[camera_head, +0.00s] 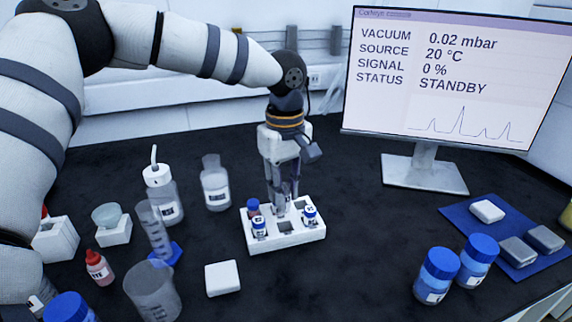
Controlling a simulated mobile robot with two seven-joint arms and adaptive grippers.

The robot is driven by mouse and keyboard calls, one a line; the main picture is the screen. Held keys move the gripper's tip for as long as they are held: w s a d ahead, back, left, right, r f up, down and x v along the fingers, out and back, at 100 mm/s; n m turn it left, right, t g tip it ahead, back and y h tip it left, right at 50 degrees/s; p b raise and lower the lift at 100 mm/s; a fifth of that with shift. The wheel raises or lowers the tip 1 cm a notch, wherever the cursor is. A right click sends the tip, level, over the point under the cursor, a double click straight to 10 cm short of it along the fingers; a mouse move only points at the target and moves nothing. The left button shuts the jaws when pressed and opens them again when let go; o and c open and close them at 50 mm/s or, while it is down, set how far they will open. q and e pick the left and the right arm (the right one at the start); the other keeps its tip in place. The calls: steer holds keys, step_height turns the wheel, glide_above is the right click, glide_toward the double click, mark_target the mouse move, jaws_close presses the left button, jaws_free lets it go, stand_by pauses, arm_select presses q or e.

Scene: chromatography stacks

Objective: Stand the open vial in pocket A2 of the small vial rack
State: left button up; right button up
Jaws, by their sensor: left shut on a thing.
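The small white vial rack (284,242) stands near the middle of the dark bench. Blue-capped, labelled vials stand in it at the back left (253,206), front left (259,227) and right (310,215). A dark empty pocket (285,227) shows in the front middle. My left gripper (283,207) points straight down over the rack's back middle, its fingertips close to the rack top. It is shut on the open vial, which is mostly hidden between the fingers. I cannot tell whether the vial is inside a pocket. My right gripper is not in view.
A white block (222,278), beaker (153,290), measuring cylinder (153,228) and bottles (215,183) stand left of the rack. Blue-capped jars (437,275) and a blue mat (487,222) lie right. A monitor (450,75) stands behind. Bench right of the rack is clear.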

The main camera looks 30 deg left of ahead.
arm_select(q)
steer(key=shift+w+a, duration=0.15)
steer(key=shift+w, duration=0.15)
steer(key=shift+s+f, duration=0.25)
steer(key=shift+f, duration=0.3)
steer(key=shift+f+b, duration=0.6)
steer(key=shift+f, duration=0.85)
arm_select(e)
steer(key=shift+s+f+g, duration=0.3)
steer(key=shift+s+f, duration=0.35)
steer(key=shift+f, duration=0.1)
arm_select(q)
steer(key=shift+r, duration=0.15)
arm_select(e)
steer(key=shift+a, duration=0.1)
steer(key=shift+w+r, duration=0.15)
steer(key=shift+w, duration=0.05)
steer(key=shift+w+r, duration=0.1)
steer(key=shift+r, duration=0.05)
arm_select(q)
steer(key=shift+d+f, duration=0.2)
steer(key=shift+f, duration=0.05)
